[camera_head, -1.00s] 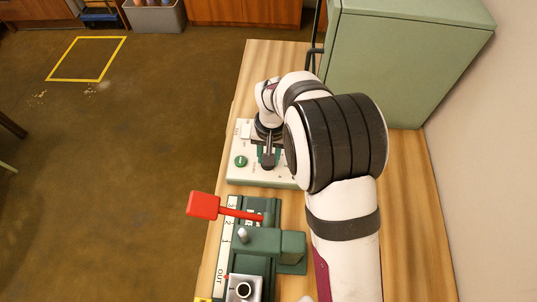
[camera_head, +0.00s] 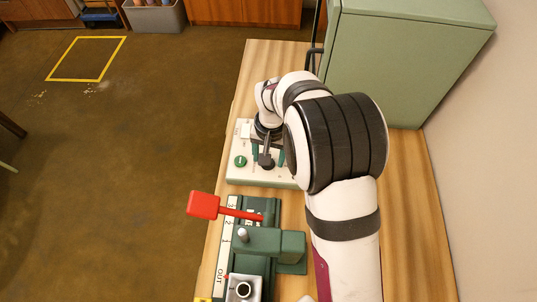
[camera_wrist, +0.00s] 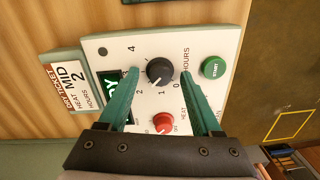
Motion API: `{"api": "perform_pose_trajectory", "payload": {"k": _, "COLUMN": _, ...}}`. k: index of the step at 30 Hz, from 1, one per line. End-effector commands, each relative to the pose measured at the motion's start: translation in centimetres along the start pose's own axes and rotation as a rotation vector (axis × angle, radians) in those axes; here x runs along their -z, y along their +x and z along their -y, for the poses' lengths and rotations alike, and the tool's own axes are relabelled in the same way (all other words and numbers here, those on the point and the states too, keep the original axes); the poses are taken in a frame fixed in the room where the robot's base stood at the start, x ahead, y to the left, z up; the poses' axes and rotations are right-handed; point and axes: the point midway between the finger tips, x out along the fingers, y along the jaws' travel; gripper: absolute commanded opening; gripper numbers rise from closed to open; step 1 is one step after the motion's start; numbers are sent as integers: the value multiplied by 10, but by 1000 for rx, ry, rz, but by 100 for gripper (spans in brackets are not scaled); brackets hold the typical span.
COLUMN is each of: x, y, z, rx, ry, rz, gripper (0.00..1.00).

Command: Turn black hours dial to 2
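The black hours dial (camera_wrist: 160,71) is on a white panel in the wrist view, with the numbers 0 to 4 around its left and lower side. My gripper (camera_wrist: 160,74) is open, with one green finger on each side of the dial; I see gaps between fingers and dial, and no clear contact. In the head view the dial is hard to make out among the dark wrist parts over the white panel (camera_head: 236,172). A ticket (camera_wrist: 72,84) beside the panel reads heat MID, hours 2.
A red heat dial (camera_wrist: 163,123) is between the fingers, nearer my wrist. A green START button (camera_wrist: 212,67) is right of the right finger. A green device with a red lever (camera_head: 204,205) stands in front of the panel. A green cabinet (camera_head: 400,60) stands behind.

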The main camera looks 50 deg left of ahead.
Motion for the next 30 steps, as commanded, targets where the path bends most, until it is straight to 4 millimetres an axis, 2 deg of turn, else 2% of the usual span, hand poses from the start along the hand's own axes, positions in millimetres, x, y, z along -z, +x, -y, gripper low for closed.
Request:
{"api": "perform_pose_trajectory", "payload": {"k": 7, "x": 0, "y": -1, "z": 0, "rx": 0, "ry": 0, "rz": -1, "gripper": 65}}
{"api": "perform_pose_trajectory", "payload": {"k": 11, "x": 1, "y": -17, "z": 0, "rx": 2, "ry": 0, "rz": -4, "gripper": 65}}
{"api": "perform_pose_trajectory", "payload": {"k": 21, "x": 1, "y": -120, "z": 1, "rx": 3, "ry": 0, "rz": -6, "gripper": 65}}
{"api": "perform_pose_trajectory", "payload": {"k": 25, "x": 0, "y": -145, "z": 0, "rx": 2, "ry": 1, "rz": -3, "gripper": 65}}
{"api": "perform_pose_trajectory", "payload": {"k": 30, "x": 0, "y": -158, "z": 0, "rx": 1, "ry": -1, "rz": -1, "gripper": 65}}
